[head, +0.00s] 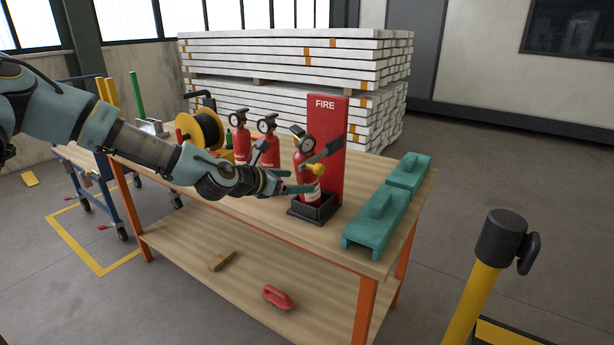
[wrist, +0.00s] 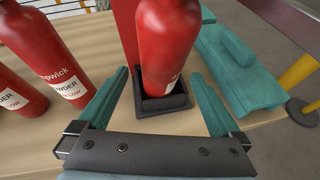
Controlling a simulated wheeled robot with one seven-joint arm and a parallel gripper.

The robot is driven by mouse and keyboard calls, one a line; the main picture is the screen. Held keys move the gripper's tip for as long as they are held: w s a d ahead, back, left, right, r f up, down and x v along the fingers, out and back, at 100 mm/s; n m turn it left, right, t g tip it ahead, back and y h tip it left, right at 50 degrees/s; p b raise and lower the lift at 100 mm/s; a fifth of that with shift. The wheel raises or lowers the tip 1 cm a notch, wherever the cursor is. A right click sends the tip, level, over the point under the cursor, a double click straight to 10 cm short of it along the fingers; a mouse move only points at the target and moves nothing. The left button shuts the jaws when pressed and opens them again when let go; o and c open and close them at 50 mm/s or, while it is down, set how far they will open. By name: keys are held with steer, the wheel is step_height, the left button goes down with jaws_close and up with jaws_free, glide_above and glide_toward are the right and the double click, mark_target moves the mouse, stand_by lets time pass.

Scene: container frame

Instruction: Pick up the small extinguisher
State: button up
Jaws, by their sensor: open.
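A red extinguisher (head: 306,165) with a gauge, black handle and yellow part sits in a black square holder (head: 322,210) before a red FIRE panel. It also shows in the wrist view (wrist: 167,35), where its lower body stands in the holder (wrist: 178,102). Two more red extinguishers, one at left (head: 240,140) and one in the middle (head: 267,142), stand behind my arm. Which one is the small one is hard to tell. My gripper (head: 294,188) is open and empty. In the wrist view its teal fingers point toward the holder extinguisher, one on each side, apart from it.
Teal clamp-like blocks (head: 375,225) lie along the table's right edge. The FIRE panel (head: 330,130) stands right behind the holder. A yellow-black cable reel (head: 198,132) is at the back left. A yellow post (head: 473,290) stands right of the table.

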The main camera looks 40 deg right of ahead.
mark_target(308, 178)
steer(key=p+x, duration=0.1)
steer(key=x, duration=0.1)
steer(key=p+x, duration=0.1)
steer(key=x, duration=0.1)
steer(key=shift+s+d+r, duration=0.15)
steer(key=shift+d+r, duration=0.15)
steer(key=shift+r, duration=0.05)
steer(key=shift+d+f, duration=0.2)
steer(key=shift+d, duration=0.1)
jaws_close()
steer(key=shift+r, duration=0.15)
stand_by(0.4)
